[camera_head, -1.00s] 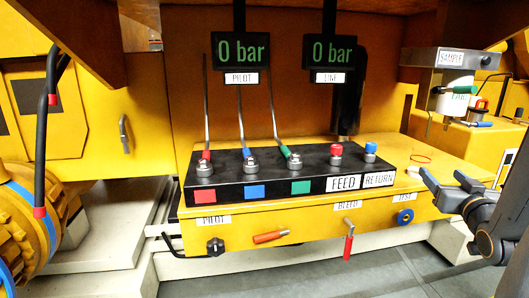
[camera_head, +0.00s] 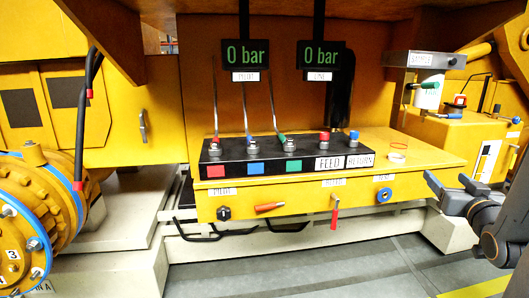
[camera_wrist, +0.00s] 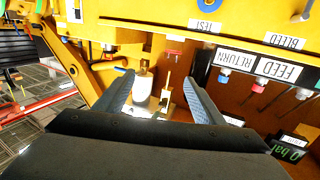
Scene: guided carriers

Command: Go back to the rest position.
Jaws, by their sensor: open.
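My gripper (camera_head: 452,188) shows at the right edge of the head view, in front of the right end of the yellow bench. Its two fingers are apart with nothing between them. In the wrist view the open fingers (camera_wrist: 160,95) frame the white sample container (camera_wrist: 143,88), which stands farther off and is not touched. The arm behind the gripper runs out of the head view at the right, so most of it is hidden.
Two displays read 0 bar (camera_head: 246,53). A red handle (camera_head: 334,215) hangs at the bench front. A large yellow flanged drum (camera_head: 40,215) stands left. The grey floor (camera_head: 330,270) in front is clear.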

